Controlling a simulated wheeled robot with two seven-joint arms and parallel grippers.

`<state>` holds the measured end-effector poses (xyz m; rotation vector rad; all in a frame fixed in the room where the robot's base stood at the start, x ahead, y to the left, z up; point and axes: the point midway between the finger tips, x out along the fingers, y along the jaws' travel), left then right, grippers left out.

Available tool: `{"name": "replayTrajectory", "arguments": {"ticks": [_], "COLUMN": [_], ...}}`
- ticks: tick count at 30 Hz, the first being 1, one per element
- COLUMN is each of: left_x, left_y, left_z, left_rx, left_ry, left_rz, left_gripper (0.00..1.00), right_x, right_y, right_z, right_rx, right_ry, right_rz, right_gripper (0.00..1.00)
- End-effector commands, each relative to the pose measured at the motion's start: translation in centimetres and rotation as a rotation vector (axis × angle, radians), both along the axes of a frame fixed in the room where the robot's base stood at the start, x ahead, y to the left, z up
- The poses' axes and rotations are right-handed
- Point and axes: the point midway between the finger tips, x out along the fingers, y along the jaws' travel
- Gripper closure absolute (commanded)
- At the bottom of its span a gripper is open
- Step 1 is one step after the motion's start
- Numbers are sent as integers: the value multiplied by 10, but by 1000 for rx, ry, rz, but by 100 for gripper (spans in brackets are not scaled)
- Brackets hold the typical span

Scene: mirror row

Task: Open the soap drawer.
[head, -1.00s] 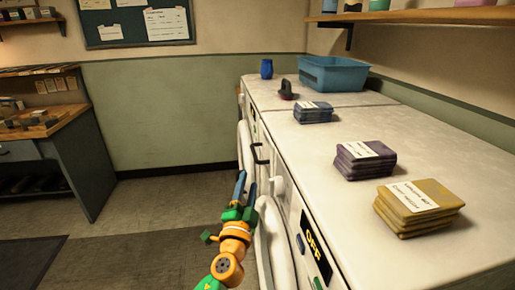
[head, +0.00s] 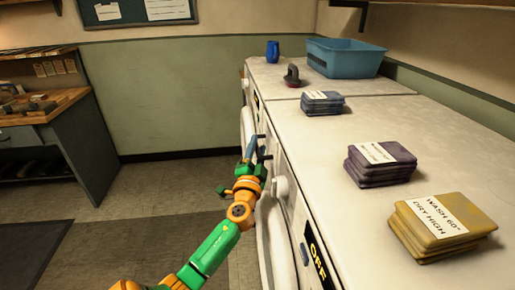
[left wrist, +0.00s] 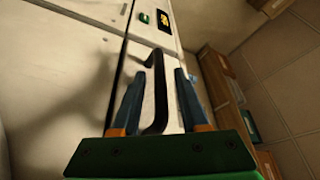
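The soap drawer (left wrist: 136,55) is a pale panel on the front of the near white machine, with a black bar handle (left wrist: 158,92). My left gripper (left wrist: 160,75) is open, with one blue finger on each side of the handle in the left wrist view. I see a gap between each finger and the bar, so the gripper does not appear closed on it. In the head view my left gripper (head: 253,148) is at the machine's front, below the top edge, and partly hides the handle. My right gripper is not in view.
On the white machine tops (head: 300,125) lie stacks of yellow (head: 440,240), purple (head: 385,170) and blue-grey cloths (head: 322,108). A blue basin (head: 345,60) and blue cup (head: 272,51) stand at the back. The floor left of my arm is clear; a workbench (head: 70,130) stands far left.

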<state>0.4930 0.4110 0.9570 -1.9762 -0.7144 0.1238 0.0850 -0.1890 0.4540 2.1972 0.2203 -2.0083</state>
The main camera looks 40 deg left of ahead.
Motion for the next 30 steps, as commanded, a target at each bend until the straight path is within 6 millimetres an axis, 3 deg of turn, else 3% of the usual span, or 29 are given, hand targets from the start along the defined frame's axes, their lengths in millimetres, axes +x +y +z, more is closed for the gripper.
{"name": "replayTrajectory", "arguments": {"ticks": [1,4,5,30], "left_x": [0,0,0,0], "left_y": [0,0,0,0], "left_z": [0,0,0,1], "left_rx": [0,0,0,0], "left_ry": [0,0,0,-1], "left_rz": [0,0,0,1], "left_gripper": [72,99,100,100], "right_x": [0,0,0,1], "right_y": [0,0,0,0], "right_z": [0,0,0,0], "right_rx": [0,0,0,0], "right_ry": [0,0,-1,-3], "right_rz": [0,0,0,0], "right_gripper": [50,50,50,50]}}
